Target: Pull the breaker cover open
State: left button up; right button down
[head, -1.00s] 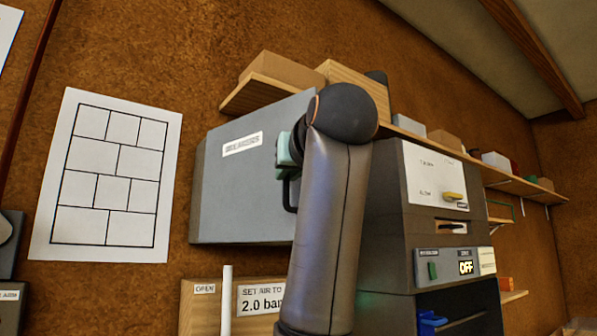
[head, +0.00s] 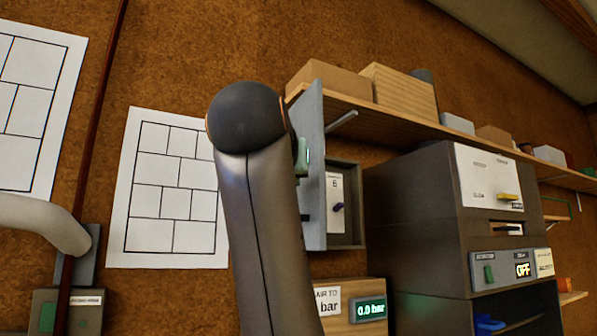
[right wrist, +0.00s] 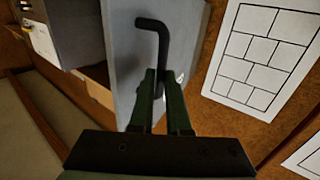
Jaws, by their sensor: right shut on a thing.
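The grey breaker cover (head: 315,225) stands swung out from the wall box, seen nearly edge-on in the head view. Behind it the open box (head: 353,200) shows a white plate (head: 335,188) with a small dark purple knob (head: 338,207). My right gripper (head: 302,157) is at the cover's outer face, mostly hidden by my arm. In the right wrist view its green fingers (right wrist: 153,98) are shut on the black bent handle (right wrist: 163,45) of the cover (right wrist: 125,65). My left gripper is not in view.
A shelf (head: 375,110) with boxes runs above the breaker box. A dark grey cabinet (head: 415,220) with an OFF display stands to the right. A wooden panel (head: 345,288) with a 0.0 bar readout sits below. Wall left of the cover carries paper charts (head: 165,215).

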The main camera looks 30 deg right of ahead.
jog(key=shift+w+f, duration=0.25)
jog(key=shift+w, duration=0.05)
jog(key=c, duration=1.3)
grip_release()
jog(key=o, duration=0.3)
jog(key=shift+w+d+f, duration=0.15)
jog(key=shift+w+d, duration=0.05)
jog(key=shift+w, duration=0.3)
jog(key=shift+o, duration=0.6)
jog(key=shift+s, duration=0.1)
jog(key=b+v, duration=0.3)
jog(key=v, duration=1)
jog(key=shift+s+r, duration=0.15)
jog(key=shift+r, duration=0.2)
